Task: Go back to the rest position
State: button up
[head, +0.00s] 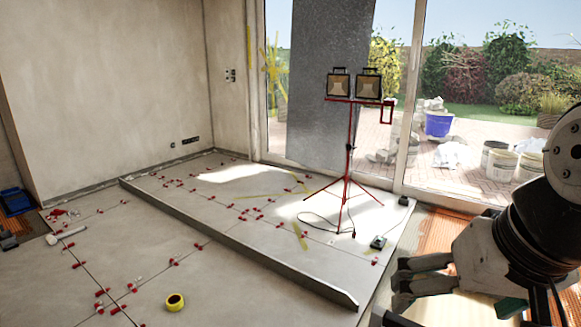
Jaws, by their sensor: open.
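My gripper (403,288) is at the lower right of the head view, at the end of my dark arm. Its fingers point left and are apart, with nothing seen between them. It is clear of the tiled floor's tools. The large grey floor tiles (215,275) carry several red levelling clips and wedges (174,262) along their joints. A long grey straightedge (240,243) lies diagonally across the tiles.
A red tripod with two work lights (349,150) stands on the tiles near the glass doors. A yellow tape roll (175,302) lies at the front. A white tube (66,236) and blue tray (15,201) lie left. Buckets (500,165) stand outside.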

jog(key=s+f+n+g, duration=0.2)
jog(key=s+f+g, duration=0.15)
jog(key=s, duration=0.85)
notch_tip(320, 180, up, 16)
jog(key=t+p, duration=0.3)
jog(key=p, duration=1.2)
jog(key=shift+r+h, duration=0.2)
jog(key=shift+h, duration=0.1)
